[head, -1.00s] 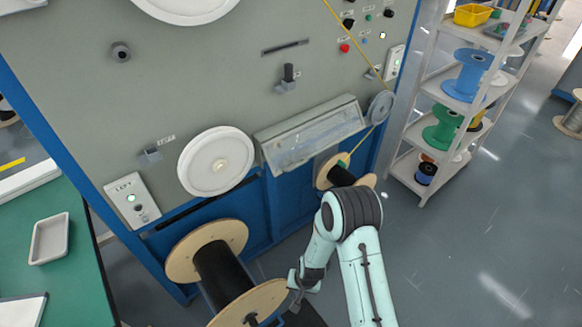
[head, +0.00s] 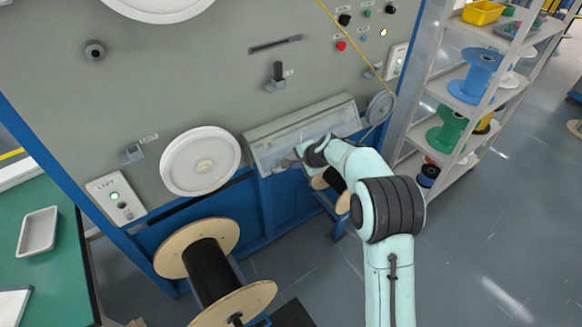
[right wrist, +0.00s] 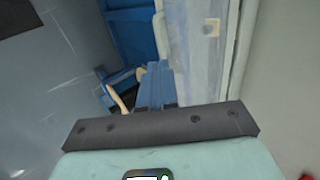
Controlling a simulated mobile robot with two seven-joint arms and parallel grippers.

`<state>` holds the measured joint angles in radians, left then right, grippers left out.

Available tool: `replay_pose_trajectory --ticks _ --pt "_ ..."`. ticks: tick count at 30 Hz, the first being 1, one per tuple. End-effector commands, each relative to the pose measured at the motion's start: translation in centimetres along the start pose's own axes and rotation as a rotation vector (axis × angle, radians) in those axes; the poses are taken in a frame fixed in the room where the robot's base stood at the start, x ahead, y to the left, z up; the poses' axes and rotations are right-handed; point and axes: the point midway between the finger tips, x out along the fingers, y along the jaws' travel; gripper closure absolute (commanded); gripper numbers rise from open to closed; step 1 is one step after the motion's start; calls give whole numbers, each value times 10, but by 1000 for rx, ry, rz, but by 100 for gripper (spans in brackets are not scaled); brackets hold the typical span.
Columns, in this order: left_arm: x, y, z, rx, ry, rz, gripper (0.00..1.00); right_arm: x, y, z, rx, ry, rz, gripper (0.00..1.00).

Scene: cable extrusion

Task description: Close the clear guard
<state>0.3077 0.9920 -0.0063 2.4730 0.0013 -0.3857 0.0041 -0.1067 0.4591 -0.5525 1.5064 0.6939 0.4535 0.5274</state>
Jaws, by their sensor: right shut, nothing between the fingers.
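The clear guard (head: 275,145) is a long see-through panel in a grey frame on the front of the grey machine. Its surface leans outward from the machine; I cannot tell how far its lower edge stands off. It also shows as a pale panel in the right wrist view (right wrist: 200,65). My right gripper (head: 290,163) is at the guard's lower front, left of its middle, and my wrist covers part of its lower right. In the right wrist view, the fingers (right wrist: 155,85) are together and empty, beside the panel. I cannot tell whether they touch it. My left gripper is not in view.
A white wheel (head: 200,162) is left of the guard and a small grey pulley (head: 380,107) is right of it, with a yellow cable (head: 350,45) above. A large spool (head: 197,235) stands below left. A shelf (head: 409,140) of coloured spools stands right.

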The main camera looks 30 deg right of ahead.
Motion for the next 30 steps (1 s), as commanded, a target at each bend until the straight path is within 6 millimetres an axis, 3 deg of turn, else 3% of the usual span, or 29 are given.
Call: replay_pose_trajectory --ticks 4,11,25,30 --pt "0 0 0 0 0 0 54 31 0 0 -1 1 2 100" --pt "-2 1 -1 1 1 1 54 56 -1 0 -1 1 0 100" --pt "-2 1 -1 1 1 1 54 61 0 0 -1 1 -2 100" --pt "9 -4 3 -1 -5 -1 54 64 3 0 -1 1 -13 100"
